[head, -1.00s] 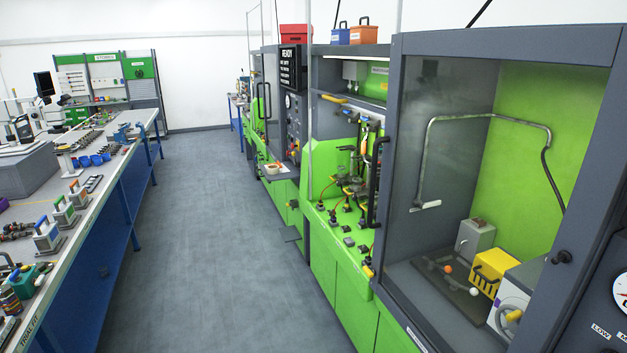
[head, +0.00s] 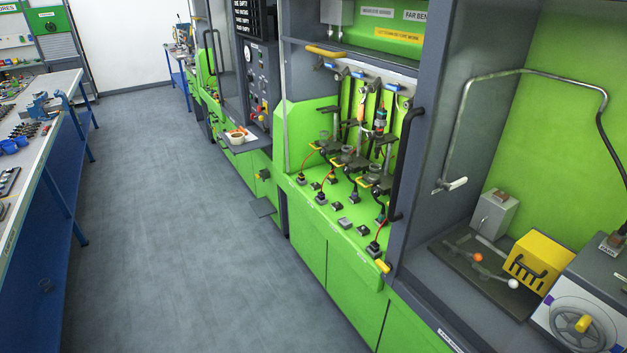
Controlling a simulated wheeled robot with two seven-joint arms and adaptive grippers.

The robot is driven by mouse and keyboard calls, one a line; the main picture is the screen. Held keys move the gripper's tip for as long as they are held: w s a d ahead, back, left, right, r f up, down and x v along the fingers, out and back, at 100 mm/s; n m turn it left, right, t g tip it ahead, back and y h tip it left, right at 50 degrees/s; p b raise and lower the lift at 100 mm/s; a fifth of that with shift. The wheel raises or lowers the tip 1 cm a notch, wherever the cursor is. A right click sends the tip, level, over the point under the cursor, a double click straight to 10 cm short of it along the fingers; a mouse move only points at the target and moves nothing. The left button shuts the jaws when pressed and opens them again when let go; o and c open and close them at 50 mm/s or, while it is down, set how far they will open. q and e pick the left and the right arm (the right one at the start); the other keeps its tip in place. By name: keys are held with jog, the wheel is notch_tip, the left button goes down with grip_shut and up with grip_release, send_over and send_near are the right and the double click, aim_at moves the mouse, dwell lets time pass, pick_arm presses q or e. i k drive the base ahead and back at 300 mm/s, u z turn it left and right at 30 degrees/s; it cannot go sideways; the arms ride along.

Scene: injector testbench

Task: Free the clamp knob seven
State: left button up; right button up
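The green injector testbench (head: 310,245) stands right of the aisle, at the middle of the view. On its sloped deck is a cluster of dark clamp fixtures (head: 345,162) with small yellow parts. I cannot tell which of them is clamp knob seven; no number is readable at this size. Red cables run from the fixtures down to small dark connectors (head: 343,222) on the green ledge. Tools with blue tops hang behind the fixtures, partly covering one another. Neither of my grippers is in view.
A grey cabinet bay on the right holds a yellow box (head: 538,262), a grey box (head: 494,214) and a handwheel (head: 580,322). A black handle (head: 405,165) stands upright beside the testbench. A blue workbench (head: 45,240) is on the left. The floor (head: 180,210) between is clear.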

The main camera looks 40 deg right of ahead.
aim_at(375, 192)
jog(key=z, duration=0.05)
jog(key=i, duration=1.85)
jog(key=z, duration=1.4)
jog(key=i, duration=1.1)
jog(key=z, duration=0.95)
